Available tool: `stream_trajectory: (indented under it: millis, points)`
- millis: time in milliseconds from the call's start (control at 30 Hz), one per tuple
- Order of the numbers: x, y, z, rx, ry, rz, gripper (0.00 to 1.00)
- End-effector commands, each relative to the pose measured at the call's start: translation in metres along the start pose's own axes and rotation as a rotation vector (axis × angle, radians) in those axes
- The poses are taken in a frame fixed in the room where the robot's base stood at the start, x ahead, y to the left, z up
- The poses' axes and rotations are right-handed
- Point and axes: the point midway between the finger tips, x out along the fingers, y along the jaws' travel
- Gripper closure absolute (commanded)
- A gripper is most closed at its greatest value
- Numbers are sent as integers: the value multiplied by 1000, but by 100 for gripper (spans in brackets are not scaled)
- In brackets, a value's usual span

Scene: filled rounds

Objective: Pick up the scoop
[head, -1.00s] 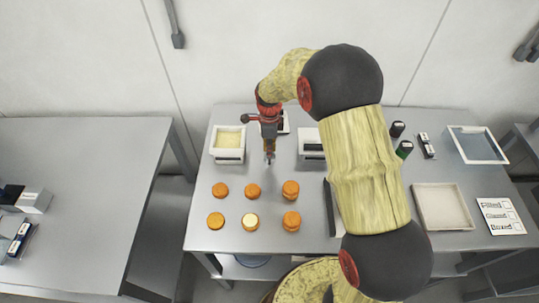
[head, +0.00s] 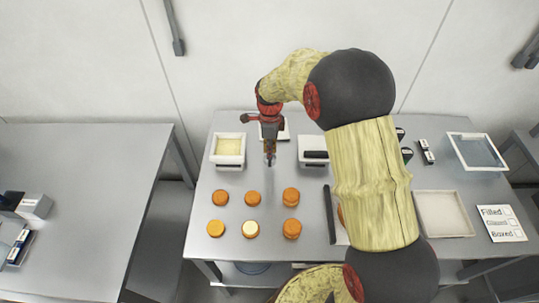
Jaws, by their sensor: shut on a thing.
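My gripper (head: 269,160) points down over the back of the metal table, just right of a white tub of pale yellow filling (head: 228,146). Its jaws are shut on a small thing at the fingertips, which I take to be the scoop. The scoop is too small and too covered by the fingers to make out its shape or whether it touches the table.
Several orange rounds (head: 250,229) stand in front of my gripper. A white container (head: 283,134) is behind it and another (head: 312,161) to its right. An empty tray (head: 444,214), a clear-topped box (head: 477,150) and a checklist card (head: 502,223) lie right of my arm.

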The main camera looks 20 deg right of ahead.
Motion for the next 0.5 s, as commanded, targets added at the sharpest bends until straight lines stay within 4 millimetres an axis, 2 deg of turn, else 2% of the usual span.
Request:
stream_trajectory:
  millis: [267,500]
  points:
    - [-60,48,-19,0,0,-1,100]
    - [-78,93,-36,0,0,1,100]
